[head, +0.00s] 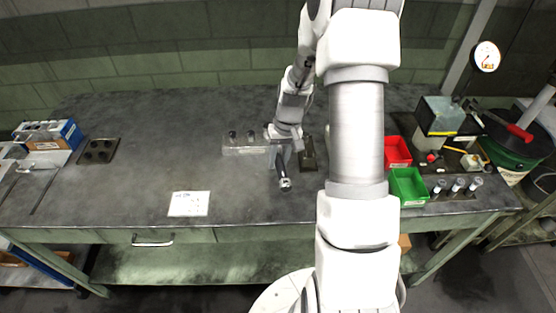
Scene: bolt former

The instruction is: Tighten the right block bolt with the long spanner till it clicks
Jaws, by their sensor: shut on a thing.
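My gripper (281,160) is over the middle of the bench, pointing down, and is shut on a dark tool (284,176) with a round shiny metal end. The tool is seen nearly end-on, so I cannot tell whether it is the long spanner. A pale grey block (238,151) lies just left of the gripper with several dark upright pegs or bolts on it. My wrist hides the block's right end, and I cannot make out a right bolt there. A dark olive stand (308,157) is just right of the gripper.
A white sheet (189,204) lies at the front. A dark tray with holes (98,151) and a blue box (55,134) are at the left. Red (398,151) and green (408,187) bins and a machine (438,115) stand at the right. The bench's left middle is clear.

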